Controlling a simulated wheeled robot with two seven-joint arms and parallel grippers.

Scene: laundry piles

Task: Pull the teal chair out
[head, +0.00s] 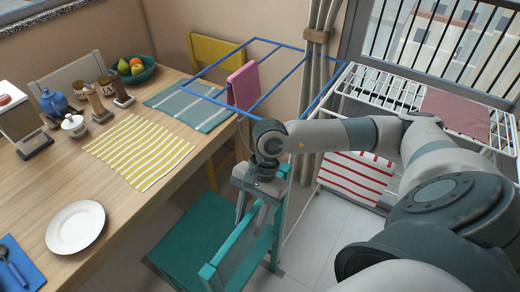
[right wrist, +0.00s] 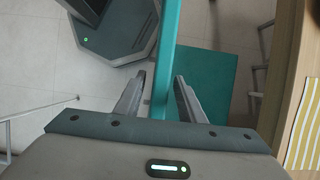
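The teal chair stands at the near side of the wooden table, its seat (head: 195,238) partly beneath my right arm's end and its backrest toward me. My right gripper (head: 254,212) points down over the backrest. In the right wrist view the backrest's teal rail (right wrist: 167,65) runs between the two fingers of the right gripper (right wrist: 158,78). The fingers are spread, with a visible gap on the left side of the rail. The teal seat (right wrist: 208,90) lies below, to the right. My left gripper is not in view.
The wooden table (head: 65,180) holds a white plate (head: 75,227), striped placemats, jars and a fruit bowl (head: 135,70). A yellow chair (head: 212,52) stands behind it. A white drying rack (head: 385,88) with cloths stands right. Tiled floor (head: 310,235) is clear right of the chair.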

